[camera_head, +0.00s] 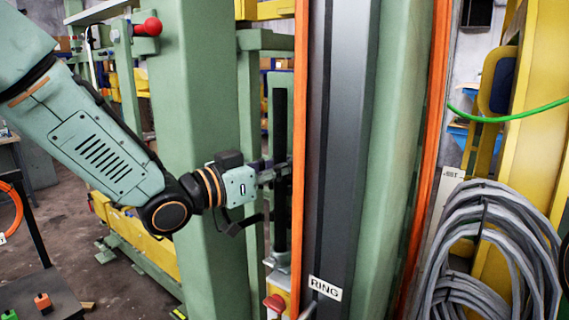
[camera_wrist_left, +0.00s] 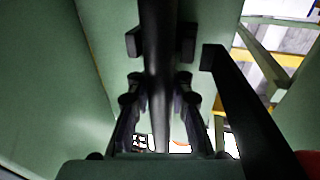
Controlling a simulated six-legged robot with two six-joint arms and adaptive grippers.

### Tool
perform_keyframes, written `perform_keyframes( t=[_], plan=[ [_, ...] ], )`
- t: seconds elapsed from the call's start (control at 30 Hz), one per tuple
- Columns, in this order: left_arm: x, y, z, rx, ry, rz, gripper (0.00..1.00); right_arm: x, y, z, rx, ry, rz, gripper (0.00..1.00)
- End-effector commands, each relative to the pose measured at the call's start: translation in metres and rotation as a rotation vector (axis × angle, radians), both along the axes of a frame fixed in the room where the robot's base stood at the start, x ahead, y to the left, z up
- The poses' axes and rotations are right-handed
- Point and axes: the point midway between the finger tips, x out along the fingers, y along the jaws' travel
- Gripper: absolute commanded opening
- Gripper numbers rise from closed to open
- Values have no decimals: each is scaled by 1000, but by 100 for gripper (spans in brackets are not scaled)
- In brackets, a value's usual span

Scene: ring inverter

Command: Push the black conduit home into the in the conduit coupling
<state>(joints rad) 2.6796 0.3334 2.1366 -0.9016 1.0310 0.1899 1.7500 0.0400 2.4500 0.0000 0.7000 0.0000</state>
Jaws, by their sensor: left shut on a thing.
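The black conduit (camera_head: 281,115) stands upright against the green panel, left of the orange-edged column in the head view. My left gripper (camera_head: 278,172) reaches it from the left and is shut on it around mid-height. In the left wrist view, the conduit (camera_wrist_left: 157,45) runs down between the fingers of my left gripper (camera_wrist_left: 159,92). A grey fitting (camera_head: 277,262), seemingly the conduit coupling, sits at the conduit's lower end. I cannot tell how deep the conduit sits in it. My right gripper is not in view.
A yellow box with a red knob (camera_head: 275,303) is just below the fitting. The dark column with a RING label (camera_head: 325,288) stands close on the right. Coiled grey cables (camera_head: 490,240) hang farther right. A green post (camera_head: 195,130) stands behind my left arm.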

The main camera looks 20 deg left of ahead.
Motion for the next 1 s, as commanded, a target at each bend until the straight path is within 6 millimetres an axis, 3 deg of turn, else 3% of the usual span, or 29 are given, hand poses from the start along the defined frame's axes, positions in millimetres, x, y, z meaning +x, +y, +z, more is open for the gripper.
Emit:
perform_keyframes(
  t=[0.3, 0.33, 0.67, 1.0],
  plan=[
    [0, 0, -8, -1, 1, 0, 0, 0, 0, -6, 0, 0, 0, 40],
    [0, 0, -7, 0, 1, 0, 17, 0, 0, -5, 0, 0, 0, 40],
    [0, 0, -9, 0, 6, 0, 45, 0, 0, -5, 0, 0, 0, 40],
    [-1, 0, -10, -1, 11, 1, 47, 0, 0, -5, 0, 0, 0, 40]
  ],
)
